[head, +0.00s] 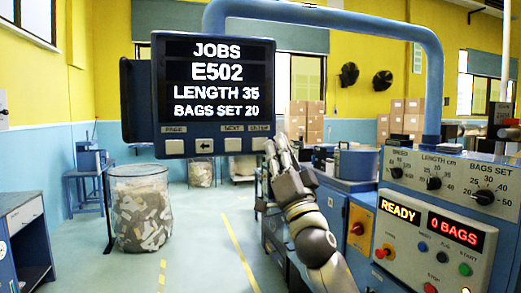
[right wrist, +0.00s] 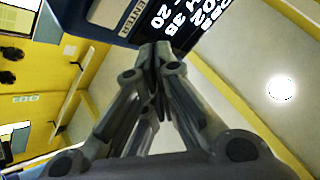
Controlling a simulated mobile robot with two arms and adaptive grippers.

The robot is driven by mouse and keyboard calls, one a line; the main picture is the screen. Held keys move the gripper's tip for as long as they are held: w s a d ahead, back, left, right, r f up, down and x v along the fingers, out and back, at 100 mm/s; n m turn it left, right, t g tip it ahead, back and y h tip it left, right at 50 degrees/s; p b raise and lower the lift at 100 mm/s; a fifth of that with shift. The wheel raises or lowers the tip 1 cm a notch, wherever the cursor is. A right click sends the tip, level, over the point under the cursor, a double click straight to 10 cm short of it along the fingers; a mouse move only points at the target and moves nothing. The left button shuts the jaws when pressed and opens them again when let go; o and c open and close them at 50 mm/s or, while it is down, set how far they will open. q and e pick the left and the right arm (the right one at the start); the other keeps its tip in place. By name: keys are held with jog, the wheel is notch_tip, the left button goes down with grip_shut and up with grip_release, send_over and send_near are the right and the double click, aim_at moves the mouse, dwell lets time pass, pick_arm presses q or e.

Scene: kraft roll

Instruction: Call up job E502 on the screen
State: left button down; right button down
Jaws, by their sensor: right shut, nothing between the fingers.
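The screen (head: 215,85) hangs from a blue arm and reads JOBS, E502, LENGTH 35, BAGS SET 20. Under its text is a row of pale buttons labelled PAGE, NEXT and ENTER, one with a left arrow (head: 204,146). My right gripper (head: 272,145) is shut and empty, its tips at the ENTER button (head: 260,144) at the row's right end. The ENTER button also shows in the right wrist view (right wrist: 110,14), just beyond the fingertips (right wrist: 155,50). I cannot tell whether the tips touch it. My left gripper is not in view.
At the right a control panel (head: 455,180) carries knobs, buttons, a READY display (head: 400,210) and a 0 BAGS display (head: 455,230). A wire bin (head: 140,210) of scrap stands on the floor at left. The floor between is clear.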

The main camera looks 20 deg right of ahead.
aim_at(260, 144)
jog(key=shift+w+a+b, duration=0.1)
jog(key=shift+w+b, duration=0.75)
jog(key=shift+w, duration=1.5)
jog(key=shift+w, duration=0.1)
jog(key=shift+w, duration=0.3)
jog(key=shift+w+b, duration=0.3)
jog(key=shift+w, duration=0.1)
jog(key=shift+s, duration=0.1)
dwell(0.5)
jog(key=shift+s+p, duration=0.45)
jog(key=shift+s, duration=0.25)
jog(key=shift+s, duration=0.1)
